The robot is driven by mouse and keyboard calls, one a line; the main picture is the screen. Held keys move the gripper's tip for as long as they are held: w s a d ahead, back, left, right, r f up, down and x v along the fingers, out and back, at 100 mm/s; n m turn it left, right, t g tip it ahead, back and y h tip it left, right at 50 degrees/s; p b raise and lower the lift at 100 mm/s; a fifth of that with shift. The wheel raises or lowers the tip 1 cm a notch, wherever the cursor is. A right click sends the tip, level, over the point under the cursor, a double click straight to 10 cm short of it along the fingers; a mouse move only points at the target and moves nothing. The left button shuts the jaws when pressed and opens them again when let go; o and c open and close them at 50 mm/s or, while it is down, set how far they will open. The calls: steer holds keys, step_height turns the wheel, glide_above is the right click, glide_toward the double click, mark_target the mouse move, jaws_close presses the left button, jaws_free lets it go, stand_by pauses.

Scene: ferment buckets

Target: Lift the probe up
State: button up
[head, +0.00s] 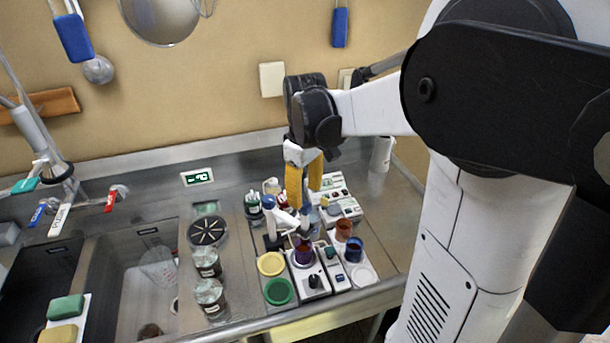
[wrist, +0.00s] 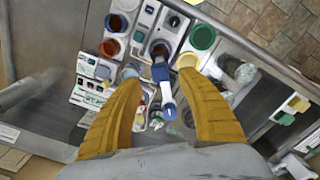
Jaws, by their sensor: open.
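The probe, a white arm with a blue head (wrist: 160,72), shows between my fingers in the wrist view. In the wrist view my gripper (wrist: 160,74) has one finger on each side of the probe, with gaps visible. Whether the probe's tip is in the liquid is hidden.
Yellow (head: 270,263) and green (head: 279,291) round containers stand close in front. A red cup (head: 343,230) and a blue cup (head: 354,250) stand to the right. Glass jars (head: 207,263) and a sink (head: 150,270) are on the left. The wall is behind.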

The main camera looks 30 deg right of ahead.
step_height(320, 180, up, 8)
stand_by(1.3)
